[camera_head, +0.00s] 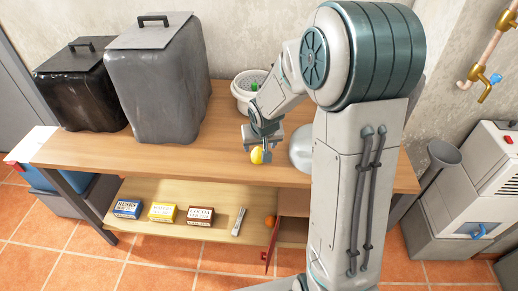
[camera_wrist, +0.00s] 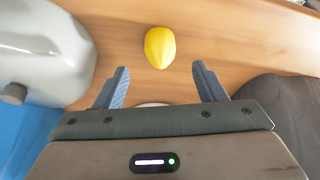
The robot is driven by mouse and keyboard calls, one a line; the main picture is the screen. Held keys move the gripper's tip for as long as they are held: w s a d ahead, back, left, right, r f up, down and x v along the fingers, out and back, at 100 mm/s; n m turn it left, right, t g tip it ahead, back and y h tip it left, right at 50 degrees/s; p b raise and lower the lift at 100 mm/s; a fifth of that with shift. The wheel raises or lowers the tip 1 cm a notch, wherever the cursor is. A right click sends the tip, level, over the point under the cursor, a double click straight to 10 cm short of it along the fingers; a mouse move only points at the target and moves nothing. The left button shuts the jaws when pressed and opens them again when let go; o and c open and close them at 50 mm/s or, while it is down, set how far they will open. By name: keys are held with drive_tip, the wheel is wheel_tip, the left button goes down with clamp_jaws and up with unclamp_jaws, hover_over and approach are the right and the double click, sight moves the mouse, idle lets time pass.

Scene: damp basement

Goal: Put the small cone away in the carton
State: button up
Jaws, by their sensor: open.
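A yellow rounded thing (camera_head: 257,155) is near the front edge of the wooden table. In the wrist view this yellow thing (camera_wrist: 160,46) tapers towards my gripper; I cannot tell whether it is the small cone or a lemon. My gripper (camera_head: 256,143) is open and empty; in the wrist view its fingers (camera_wrist: 162,84) are spread, with the yellow thing beyond their tips. A small orange thing (camera_head: 270,221) on the lower shelf is too small to make out. A reddish-brown box (camera_head: 293,203), perhaps the carton, stands beside it, partly hidden by my arm.
Two lidded bins, black (camera_head: 75,87) and grey (camera_head: 157,80), fill the table's left. A white tub (camera_head: 243,93) stands behind my gripper and a pale rounded vessel (camera_head: 301,150) to its right. Small boxes (camera_head: 163,212) line the lower shelf. The table's front left is clear.

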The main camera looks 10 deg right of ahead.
drive_tip(key=s+r+g, duration=0.1)
drive_tip(key=s+r, duration=0.5)
drive_tip(key=s, duration=0.6)
drive_tip(key=s+r+g, duration=0.1)
drive_tip(key=s+r, duration=0.5)
drive_tip(key=s, duration=0.5)
drive_tip(key=shift+s+r+n, duration=0.25)
drive_tip(key=shift+s+n, duration=0.05)
drive_tip(key=shift+s, duration=0.05)
